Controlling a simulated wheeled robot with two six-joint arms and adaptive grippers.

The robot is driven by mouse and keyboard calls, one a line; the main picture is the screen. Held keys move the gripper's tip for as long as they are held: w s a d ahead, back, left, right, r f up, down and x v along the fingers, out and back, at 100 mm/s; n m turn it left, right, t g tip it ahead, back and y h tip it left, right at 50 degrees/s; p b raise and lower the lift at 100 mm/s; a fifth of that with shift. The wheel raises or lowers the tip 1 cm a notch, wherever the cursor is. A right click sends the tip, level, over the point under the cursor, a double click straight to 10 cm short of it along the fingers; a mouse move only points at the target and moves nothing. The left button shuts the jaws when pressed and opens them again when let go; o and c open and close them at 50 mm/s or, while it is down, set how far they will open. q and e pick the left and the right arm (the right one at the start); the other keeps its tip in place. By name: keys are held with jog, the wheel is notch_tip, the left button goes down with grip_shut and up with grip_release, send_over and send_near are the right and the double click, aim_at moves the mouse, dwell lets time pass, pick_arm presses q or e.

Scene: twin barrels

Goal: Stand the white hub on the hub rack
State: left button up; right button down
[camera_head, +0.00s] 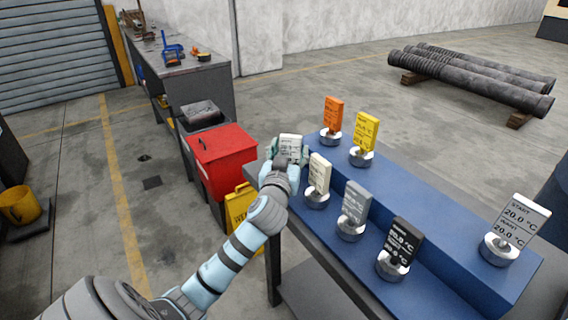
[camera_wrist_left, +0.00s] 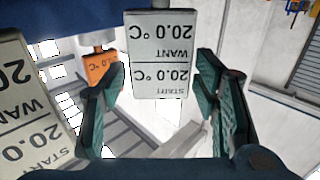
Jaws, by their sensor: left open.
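A white hub (camera_head: 291,141) with a printed face is at the far left end of the lower step of the blue stepped hub rack (camera_head: 447,206). My left gripper (camera_head: 289,152) is around it, with its lower part hidden. In the left wrist view the white hub (camera_wrist_left: 160,55) appears upside down between the spread green fingers of my left gripper (camera_wrist_left: 162,75), with gaps at the sides. A metal seat shows only slightly at its foot. Another white hub (camera_head: 520,216) stands tilted back in a round metal seat at the right end. My right gripper is out of view.
A cream hub (camera_head: 319,173) stands close beside my left gripper. Grey (camera_head: 355,203), black (camera_head: 402,243), orange (camera_head: 332,113) and yellow (camera_head: 365,131) hubs stand in other metal seats. A red bin (camera_head: 222,150) and yellow sign (camera_head: 238,207) are left of the table.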

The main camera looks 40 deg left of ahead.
pick_arm(q)
jog(key=v, duration=0.9)
jog(key=shift+s+d+p, duration=0.2)
jog(key=shift+s+p, duration=0.15)
